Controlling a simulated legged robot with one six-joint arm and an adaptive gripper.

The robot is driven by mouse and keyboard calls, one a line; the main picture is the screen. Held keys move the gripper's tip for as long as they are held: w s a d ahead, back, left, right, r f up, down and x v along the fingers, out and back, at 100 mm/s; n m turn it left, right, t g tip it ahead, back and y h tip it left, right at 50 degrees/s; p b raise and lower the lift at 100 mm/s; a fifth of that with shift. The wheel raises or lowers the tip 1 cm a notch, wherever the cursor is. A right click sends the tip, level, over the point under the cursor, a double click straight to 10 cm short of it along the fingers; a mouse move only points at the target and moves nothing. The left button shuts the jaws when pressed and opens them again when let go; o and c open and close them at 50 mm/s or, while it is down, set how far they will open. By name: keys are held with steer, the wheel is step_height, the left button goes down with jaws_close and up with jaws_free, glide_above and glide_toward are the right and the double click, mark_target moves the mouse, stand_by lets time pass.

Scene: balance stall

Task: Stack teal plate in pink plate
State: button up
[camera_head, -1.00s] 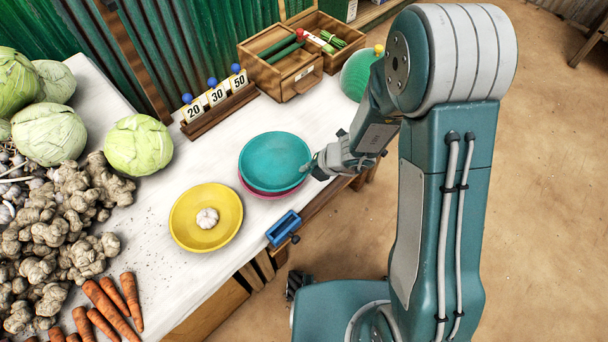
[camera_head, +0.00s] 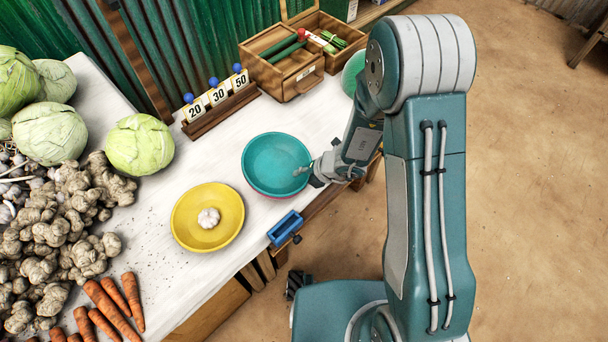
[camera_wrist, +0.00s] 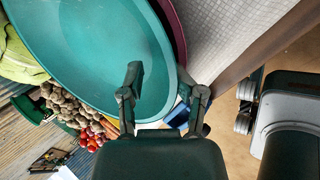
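The teal plate (camera_head: 268,158) sits over the pink plate (camera_head: 268,195), of which only a thin edge shows below its front rim in the head view. In the wrist view the teal plate (camera_wrist: 85,50) fills the upper left, and a strip of the pink plate (camera_wrist: 174,28) shows past its rim. My gripper (camera_head: 308,176) is at the teal plate's right rim. In the wrist view its two fingers (camera_wrist: 165,88) are spread apart, one over the plate's inside and one outside the rim. The pink plate's base is hidden.
A yellow plate (camera_head: 185,230) with a garlic bulb (camera_head: 208,218) stands left of the plates. A blue tray (camera_head: 285,228) is at the table's front edge. Number cards (camera_head: 218,96) and a wooden box (camera_head: 283,72) stand behind. Cabbage (camera_head: 139,145), ginger and carrots crowd the left.

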steer(key=shift+d, duration=0.15)
steer(key=v, duration=1.2)
steer(key=shift+r, duration=0.2)
steer(key=s+d+r+n+h, duration=0.1)
steer(key=s+r+n, duration=0.1)
steer(key=r+n, duration=0.6)
steer(key=s+d+r+n, duration=0.1)
steer(key=s+r+n, duration=0.3)
steer(key=n, duration=0.7)
steer(key=s+d+r+n+t+h, duration=0.1)
steer(key=s+d+r+n+h, duration=0.2)
steer(key=n, duration=0.7)
steer(key=s+d+r+n+t+h, duration=0.2)
steer(key=s+d+r+n, duration=0.3)
steer(key=r+n, duration=0.4)
steer(key=shift+s+d+n+h, duration=0.25)
steer(key=shift+d+n+h, duration=0.25)
steer(key=shift+d+n, duration=0.3)
steer(key=shift+w, duration=0.1)
